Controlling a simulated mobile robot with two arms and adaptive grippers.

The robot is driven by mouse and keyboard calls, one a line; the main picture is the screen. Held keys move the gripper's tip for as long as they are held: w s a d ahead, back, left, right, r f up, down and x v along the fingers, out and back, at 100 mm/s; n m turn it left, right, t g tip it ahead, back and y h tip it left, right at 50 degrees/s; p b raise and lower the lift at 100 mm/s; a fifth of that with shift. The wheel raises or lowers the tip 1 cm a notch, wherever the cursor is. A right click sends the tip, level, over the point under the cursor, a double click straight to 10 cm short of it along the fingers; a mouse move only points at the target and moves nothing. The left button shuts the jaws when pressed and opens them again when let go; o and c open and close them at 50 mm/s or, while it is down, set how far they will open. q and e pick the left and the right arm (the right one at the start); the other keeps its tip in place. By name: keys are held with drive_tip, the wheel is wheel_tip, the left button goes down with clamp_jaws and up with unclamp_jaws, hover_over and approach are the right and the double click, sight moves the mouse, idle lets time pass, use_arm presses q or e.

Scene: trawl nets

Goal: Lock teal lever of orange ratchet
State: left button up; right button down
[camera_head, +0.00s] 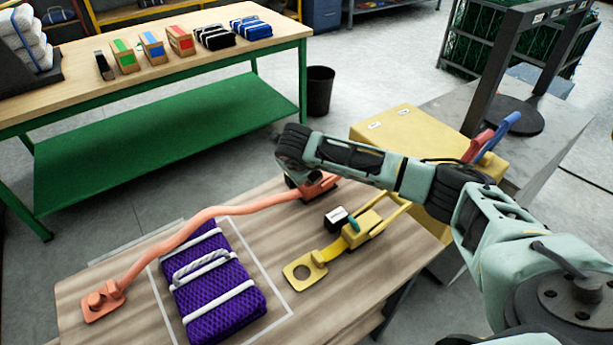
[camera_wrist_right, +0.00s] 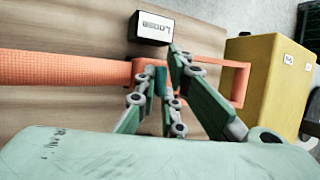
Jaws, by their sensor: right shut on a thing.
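The orange ratchet (camera_head: 320,187) sits on the far edge of the wooden table, partly hidden by my right arm. In the right wrist view its orange frame (camera_wrist_right: 240,82) lies to the right and its strap (camera_wrist_right: 70,70) runs left. A white block (camera_wrist_right: 155,25) reading "LOOSE" stands beside it. The teal lever (camera_wrist_right: 161,80) stands between the fingers of my right gripper (camera_wrist_right: 162,70), which is shut on it. The fingertips are hidden in the head view. My left gripper is not in view.
A yellow ratchet (camera_head: 362,234) with its own teal lever lies nearby on the table (camera_head: 130,255). A yellow box (camera_head: 400,125) stands behind. A green workbench (camera_head: 180,125) carries several small items.

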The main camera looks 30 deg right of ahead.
drive_tip(key=c, duration=1.9)
unclamp_jaws()
drive_tip(key=shift+o, duration=0.2)
drive_tip(key=v, duration=1.2)
drive_tip(key=shift+a+f, duration=0.1)
